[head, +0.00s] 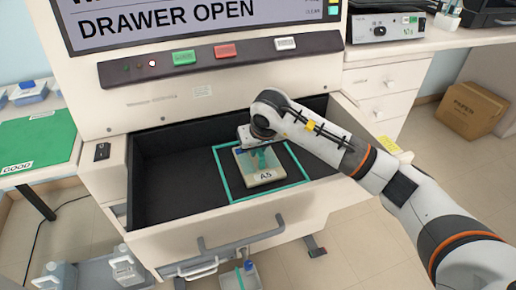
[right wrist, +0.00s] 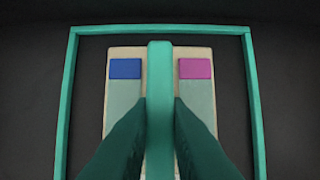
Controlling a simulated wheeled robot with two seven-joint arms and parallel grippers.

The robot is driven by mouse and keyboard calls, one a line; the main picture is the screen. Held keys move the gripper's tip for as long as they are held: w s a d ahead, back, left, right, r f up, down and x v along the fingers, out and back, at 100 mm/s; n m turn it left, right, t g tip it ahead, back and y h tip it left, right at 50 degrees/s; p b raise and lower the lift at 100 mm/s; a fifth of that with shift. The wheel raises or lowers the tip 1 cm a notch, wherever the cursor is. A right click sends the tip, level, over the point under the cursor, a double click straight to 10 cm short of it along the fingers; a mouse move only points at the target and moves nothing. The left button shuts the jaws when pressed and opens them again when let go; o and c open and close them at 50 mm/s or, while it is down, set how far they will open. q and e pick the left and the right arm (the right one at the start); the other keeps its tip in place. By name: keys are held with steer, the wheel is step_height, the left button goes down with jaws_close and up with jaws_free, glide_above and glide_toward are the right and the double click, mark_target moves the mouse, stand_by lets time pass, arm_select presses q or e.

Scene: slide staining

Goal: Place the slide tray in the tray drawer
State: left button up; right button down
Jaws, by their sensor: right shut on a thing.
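The slide tray (head: 263,178), a beige block labelled A5, is inside the teal outline on the floor of the open tray drawer (head: 175,185). In the right wrist view the tray (right wrist: 203,55) carries two slides, one with a blue end (right wrist: 125,68) and one with a pink end (right wrist: 195,68), either side of a teal handle (right wrist: 160,60). My right gripper (head: 260,158) is over the tray, and its fingers (right wrist: 160,110) are shut on the handle. I cannot tell whether the tray touches the drawer floor. My left gripper is not in view.
The machine's screen (head: 170,20) reads DRAWER OPEN, above a panel with a green button (head: 183,57), a red one and a white one. A green mat (head: 35,138) is at the left. Drawer walls surround the teal outline (head: 222,170), with bare dark floor to its left.

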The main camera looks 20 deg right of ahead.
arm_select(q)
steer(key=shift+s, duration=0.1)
arm_select(e)
steer(key=shift+f, duration=0.1)
steer(key=c, duration=1.7)
jaws_free()
steer(key=shift+c, duration=0.2)
steer(key=o, duration=0.3)
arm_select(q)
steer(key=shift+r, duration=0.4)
arm_select(e)
steer(key=shift+o, duration=0.2)
